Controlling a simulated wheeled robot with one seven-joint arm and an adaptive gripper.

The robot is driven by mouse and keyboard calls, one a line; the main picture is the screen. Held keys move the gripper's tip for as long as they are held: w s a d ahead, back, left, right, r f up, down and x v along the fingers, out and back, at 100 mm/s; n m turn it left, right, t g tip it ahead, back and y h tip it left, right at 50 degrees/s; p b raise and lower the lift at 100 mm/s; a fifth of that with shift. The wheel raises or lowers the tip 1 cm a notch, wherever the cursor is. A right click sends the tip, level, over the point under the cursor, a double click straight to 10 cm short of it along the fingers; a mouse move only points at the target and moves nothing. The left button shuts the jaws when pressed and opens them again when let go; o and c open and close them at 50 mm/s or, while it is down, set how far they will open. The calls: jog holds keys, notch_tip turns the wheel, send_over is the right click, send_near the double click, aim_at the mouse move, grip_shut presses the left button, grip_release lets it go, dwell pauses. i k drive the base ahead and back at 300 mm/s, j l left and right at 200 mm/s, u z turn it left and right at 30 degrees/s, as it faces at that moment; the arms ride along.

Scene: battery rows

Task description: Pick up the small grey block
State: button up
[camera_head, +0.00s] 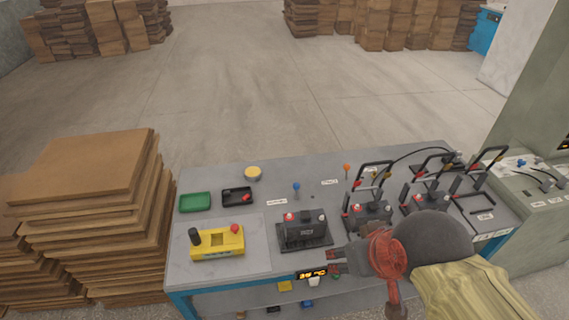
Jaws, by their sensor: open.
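My gripper (336,262) reaches in from the lower right, over the front edge of the table, with its dark fingers pointing left. It is open and I see nothing between the fingers. I cannot clearly make out a small grey block. A tiny dark object (313,197) lies on the grey tabletop behind the black machine, too small to identify. The arm hides part of the table's front right.
The table (235,180) holds a green tray (195,202), a black tray (237,196), a yellow control box (217,242), a black machine (304,230) and upright black frames at right. Small coloured pieces lie on the lower shelf. Stacked brown boards (85,200) stand left.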

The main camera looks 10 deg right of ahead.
aim_at(305, 225)
jog(key=i+l+u, duration=0.15)
jog(key=l, duration=0.15)
jog(key=i+l+u, duration=0.15)
jog(key=l+u, duration=0.15)
jog(key=l, duration=0.25)
jog(key=u, duration=1.2)
jog(key=i+l, duration=0.05)
